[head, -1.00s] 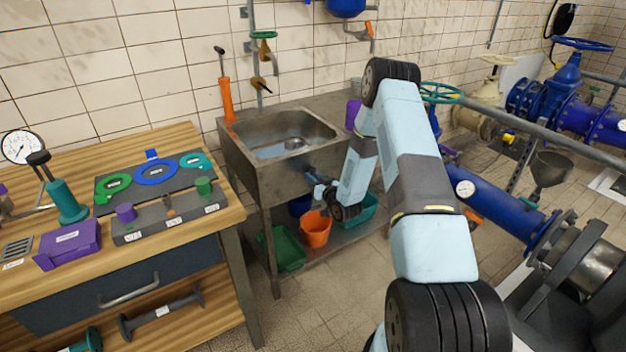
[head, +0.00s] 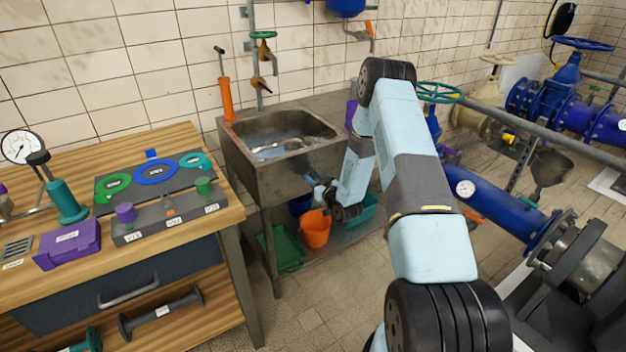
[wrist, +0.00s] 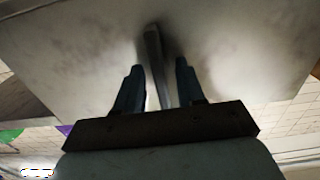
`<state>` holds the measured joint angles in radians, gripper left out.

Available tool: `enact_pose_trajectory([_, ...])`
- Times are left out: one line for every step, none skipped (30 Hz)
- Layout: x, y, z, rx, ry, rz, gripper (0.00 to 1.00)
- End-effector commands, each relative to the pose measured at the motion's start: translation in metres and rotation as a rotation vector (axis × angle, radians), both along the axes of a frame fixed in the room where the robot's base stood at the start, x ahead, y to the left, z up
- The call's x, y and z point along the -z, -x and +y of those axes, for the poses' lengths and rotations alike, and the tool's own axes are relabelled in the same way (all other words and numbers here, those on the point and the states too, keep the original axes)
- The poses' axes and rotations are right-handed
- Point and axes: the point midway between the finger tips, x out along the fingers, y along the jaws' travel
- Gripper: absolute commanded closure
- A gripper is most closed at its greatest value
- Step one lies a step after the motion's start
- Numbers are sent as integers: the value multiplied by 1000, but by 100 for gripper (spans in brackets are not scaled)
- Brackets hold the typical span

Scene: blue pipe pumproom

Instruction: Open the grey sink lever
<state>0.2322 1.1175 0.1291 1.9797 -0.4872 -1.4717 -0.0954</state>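The grey sink lever (wrist: 154,60) is a narrow grey bar under the metal sink (head: 262,165), seen in the wrist view against the pale grey underside. My gripper (wrist: 159,72) has its two dark fingers apart, one on each side of the lever. Narrow gaps show between the lever and the fingertips, so I cannot see a firm hold. In the head view my gripper (head: 318,187) is at the sink's front, low on the right side. The lever is too small and covered to make out clearly there. The basin looks wet, with a bright curved patch.
An orange bucket (head: 316,228) and a green tray (head: 281,249) stand on the shelf below the sink. A wooden workbench (head: 228,214) with parts is at the left. Blue pipework (head: 497,203) runs at the right. Bare floor lies between bench and arm.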

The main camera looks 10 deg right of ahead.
Motion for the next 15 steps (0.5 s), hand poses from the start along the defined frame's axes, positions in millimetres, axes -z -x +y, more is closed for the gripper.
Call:
enact_pose_trajectory([0, 0, 0, 0, 0, -1, 62])
enact_pose_trajectory([0, 0, 0, 0, 0, -1, 62])
enact_pose_trajectory([0, 0, 0, -1, 0, -1, 62])
enact_pose_trajectory([-1, 0, 0, -1, 0, -1, 62])
enact_pose_trajectory([-1, 0, 1, -1, -1, -2, 62])
enact_pose_trajectory([-1, 0, 0, -1, -1, -2, 62])
enact_pose_trajectory([-1, 1, 0, -1, -1, -2, 62])
enact_pose_trajectory([-1, 2, 0, -1, -1, -2, 62])
enact_pose_trajectory([-1, 5, -1, -1, -1, -2, 62])
enact_pose_trajectory([0, 8, -2, -1, 0, -1, 62])
enact_pose_trajectory([0, 11, -3, -1, 0, 0, 62])
enact_pose_trajectory([0, 16, -5, -1, 0, 0, 62])
enact_pose_trajectory([0, 20, -6, -1, -1, 0, 62])
enact_pose_trajectory([0, 26, -8, -1, -1, 0, 62])
enact_pose_trajectory([0, 33, -11, 0, -2, 2, 62])
